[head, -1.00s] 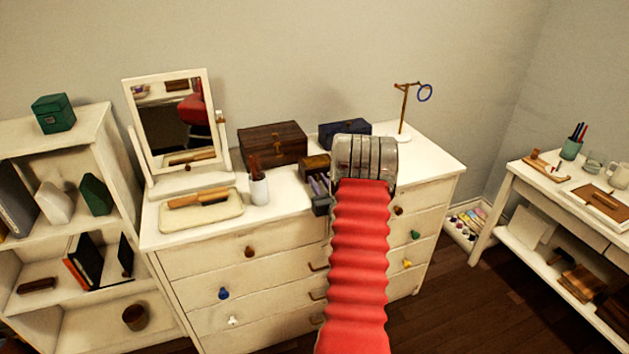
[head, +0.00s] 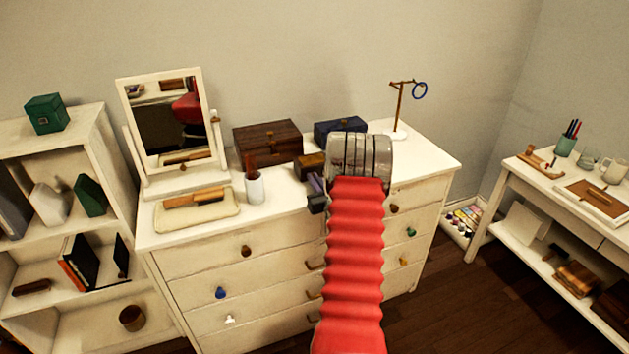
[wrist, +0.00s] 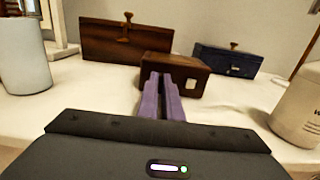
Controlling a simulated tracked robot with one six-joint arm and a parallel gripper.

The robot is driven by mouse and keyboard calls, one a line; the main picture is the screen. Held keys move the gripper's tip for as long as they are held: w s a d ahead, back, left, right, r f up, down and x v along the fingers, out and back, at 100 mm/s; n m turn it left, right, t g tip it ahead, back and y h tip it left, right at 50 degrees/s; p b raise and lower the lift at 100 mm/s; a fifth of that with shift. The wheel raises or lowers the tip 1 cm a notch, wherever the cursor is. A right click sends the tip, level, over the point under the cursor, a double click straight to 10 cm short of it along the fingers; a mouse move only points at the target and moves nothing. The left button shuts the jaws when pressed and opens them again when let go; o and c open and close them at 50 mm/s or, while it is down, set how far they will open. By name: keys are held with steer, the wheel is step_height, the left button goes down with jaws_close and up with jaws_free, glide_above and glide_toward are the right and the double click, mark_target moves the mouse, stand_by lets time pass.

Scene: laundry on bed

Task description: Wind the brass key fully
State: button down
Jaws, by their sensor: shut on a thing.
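A small brown wooden box (wrist: 176,72) with a pale square patch on its front stands on the dresser top. It also shows in the head view (head: 311,166), just left of my wrist. My gripper's two purple fingers (wrist: 161,80) reach to the front face of this box, close together. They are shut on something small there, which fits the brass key. The key itself is hidden by the fingers, so its angle cannot be told. In the head view my gripper (head: 316,184) is partly covered by my wrist.
A larger dark wooden box (head: 267,142) and a blue box (head: 340,131) stand behind. A white cup (head: 254,187), a brush on a tray (head: 196,213) and a mirror (head: 165,120) are left. A stand with a blue ring (head: 400,108) is right.

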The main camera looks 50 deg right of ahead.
steer(key=shift+m, duration=0.4)
